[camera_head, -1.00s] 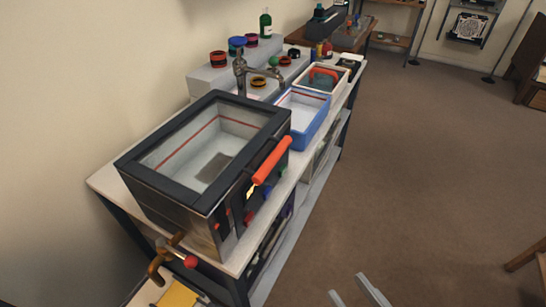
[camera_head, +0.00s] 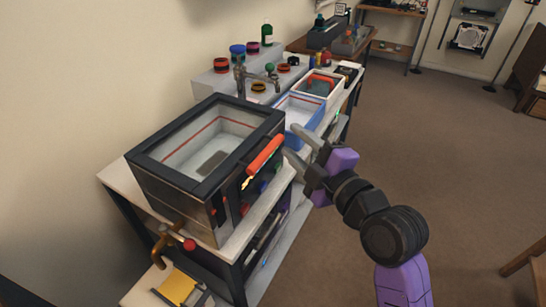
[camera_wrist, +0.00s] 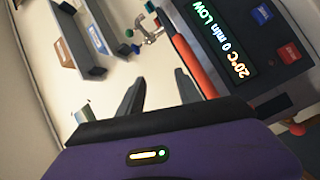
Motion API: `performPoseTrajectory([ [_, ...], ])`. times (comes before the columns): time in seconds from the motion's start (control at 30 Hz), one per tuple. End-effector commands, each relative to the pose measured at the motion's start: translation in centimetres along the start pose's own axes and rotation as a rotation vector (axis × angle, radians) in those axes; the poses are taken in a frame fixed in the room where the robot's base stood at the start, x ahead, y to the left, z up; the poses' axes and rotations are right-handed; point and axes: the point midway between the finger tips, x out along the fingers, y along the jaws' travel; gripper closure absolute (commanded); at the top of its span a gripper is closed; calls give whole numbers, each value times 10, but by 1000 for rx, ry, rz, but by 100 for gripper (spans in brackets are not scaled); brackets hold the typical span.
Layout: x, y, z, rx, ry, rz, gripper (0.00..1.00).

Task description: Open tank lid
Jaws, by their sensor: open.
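The tank (camera_head: 190,210) is a dark metal box on the bench. Its lid (camera_head: 168,182) has a black frame with a clear window and lies shut on top. An orange-red handle (camera_head: 265,154) runs along the lid's front edge. In the wrist view the handle (camera_wrist: 196,66) lies just beyond the right finger, beside the display panel (camera_wrist: 228,45). My gripper (camera_head: 305,148) is open and empty, just right of the handle in the head view. In the wrist view the gripper's two fingers (camera_wrist: 158,92) are spread. I cannot tell whether a finger touches the handle.
A blue-rimmed tray (camera_head: 302,122) and a white tray (camera_head: 319,84) stand behind the tank, with a metal tap (camera_head: 240,80) nearby. A brown valve with a red knob (camera_head: 189,244) sticks out at the tank's near side.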

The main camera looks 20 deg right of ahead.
Motion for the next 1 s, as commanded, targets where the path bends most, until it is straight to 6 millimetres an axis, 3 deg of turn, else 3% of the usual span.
performPoseTrajectory([
  [0.2, 1, -42, -8, -330, 74, -169, 59],
  [0.33, -1, -50, -9, -432, 94, -196, 59],
  [0.47, 5, -51, -9, -460, 97, -196, 59],
  [0.8, 53, -60, -12, -458, 97, -195, 59],
  [1.0, 72, -64, -12, -457, 95, -194, 59],
])
